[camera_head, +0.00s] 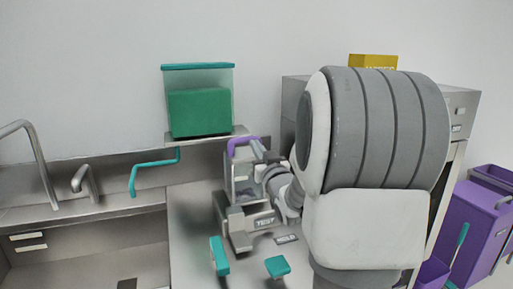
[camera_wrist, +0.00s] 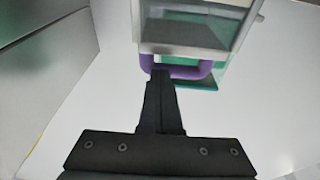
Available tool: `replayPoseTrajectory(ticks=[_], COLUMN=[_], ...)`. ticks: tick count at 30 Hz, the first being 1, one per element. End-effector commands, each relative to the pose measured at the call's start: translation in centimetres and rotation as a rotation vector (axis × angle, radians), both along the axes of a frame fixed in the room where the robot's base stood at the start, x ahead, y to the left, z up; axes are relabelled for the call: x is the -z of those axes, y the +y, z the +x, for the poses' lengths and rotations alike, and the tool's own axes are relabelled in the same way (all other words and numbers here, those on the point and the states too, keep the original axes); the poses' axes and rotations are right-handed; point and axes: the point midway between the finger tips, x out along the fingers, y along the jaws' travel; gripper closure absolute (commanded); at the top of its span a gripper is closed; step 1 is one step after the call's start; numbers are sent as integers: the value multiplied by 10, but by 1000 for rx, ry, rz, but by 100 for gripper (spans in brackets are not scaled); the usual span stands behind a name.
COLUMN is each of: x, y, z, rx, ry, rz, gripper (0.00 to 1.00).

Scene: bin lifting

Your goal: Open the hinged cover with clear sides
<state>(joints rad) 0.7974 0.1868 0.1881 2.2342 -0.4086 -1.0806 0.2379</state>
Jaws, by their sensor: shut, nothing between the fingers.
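The hinged cover (camera_head: 240,180) with clear sides stands on a grey device in the middle of the head view. Its purple handle (camera_head: 243,143) runs along the top. In the wrist view the clear cover (camera_wrist: 195,20) fills the upper middle, with the purple handle (camera_wrist: 190,71) at its near edge. The cover looks closed, but my arm hides part of it in the head view. My gripper (camera_wrist: 161,74) is shut and empty. Its fingertips overlap the left part of the handle in the wrist view. I cannot tell whether they touch it.
A clear box with green contents (camera_head: 199,112) and a teal lid stands on a shelf behind. Teal levers (camera_head: 219,256) are in front of the device. A sink with taps (camera_head: 84,181) is at left. Purple bins (camera_head: 477,222) stand at right. A yellow box (camera_head: 373,61) sits behind my arm.

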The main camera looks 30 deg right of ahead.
Motion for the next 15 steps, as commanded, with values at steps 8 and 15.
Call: replayPoseTrajectory(ticks=[8,15], x=[-7,-24], y=[-1,-5], z=[4,19], rx=[0,-1], ry=[23,103], rz=[6,26], gripper=[100,100])
